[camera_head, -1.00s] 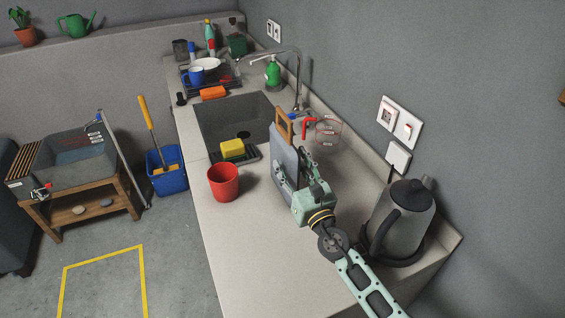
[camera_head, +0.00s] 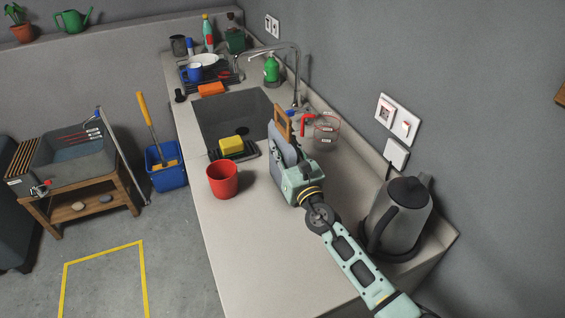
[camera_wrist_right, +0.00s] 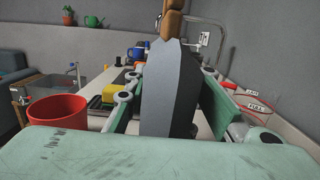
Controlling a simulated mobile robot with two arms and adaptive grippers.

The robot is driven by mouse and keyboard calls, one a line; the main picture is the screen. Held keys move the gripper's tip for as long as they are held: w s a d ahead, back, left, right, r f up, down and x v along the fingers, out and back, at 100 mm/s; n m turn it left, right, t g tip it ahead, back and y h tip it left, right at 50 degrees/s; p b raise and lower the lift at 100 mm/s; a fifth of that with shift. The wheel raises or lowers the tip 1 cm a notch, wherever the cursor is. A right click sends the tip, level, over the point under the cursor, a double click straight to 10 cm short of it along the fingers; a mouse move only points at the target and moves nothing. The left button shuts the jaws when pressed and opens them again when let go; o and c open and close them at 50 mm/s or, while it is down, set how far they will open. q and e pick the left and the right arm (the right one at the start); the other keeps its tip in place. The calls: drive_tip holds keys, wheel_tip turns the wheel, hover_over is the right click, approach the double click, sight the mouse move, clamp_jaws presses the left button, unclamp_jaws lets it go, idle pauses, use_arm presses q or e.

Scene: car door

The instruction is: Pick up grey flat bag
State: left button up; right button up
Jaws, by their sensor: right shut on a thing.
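The grey flat bag (camera_head: 277,143) stands upright on the counter beside the sink, with a tan wooden-looking handle at its top. My right gripper (camera_head: 287,162) is shut on it and covers its lower part in the head view. In the right wrist view the bag (camera_wrist_right: 170,88) stands between the two green fingers, its handle (camera_wrist_right: 173,18) rising past the top edge. Its bottom edge is hidden, so I cannot tell whether it touches the counter. My left gripper is not in view.
A red cup (camera_head: 222,180) stands left of the bag. A clear measuring jug (camera_head: 326,131) stands close on its right, and a kettle (camera_head: 400,217) is near the front right. The sink (camera_head: 228,113) lies behind. The front counter (camera_head: 255,255) is clear.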

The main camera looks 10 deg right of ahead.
clamp_jaws()
drive_tip(key=shift+r, duration=0.1)
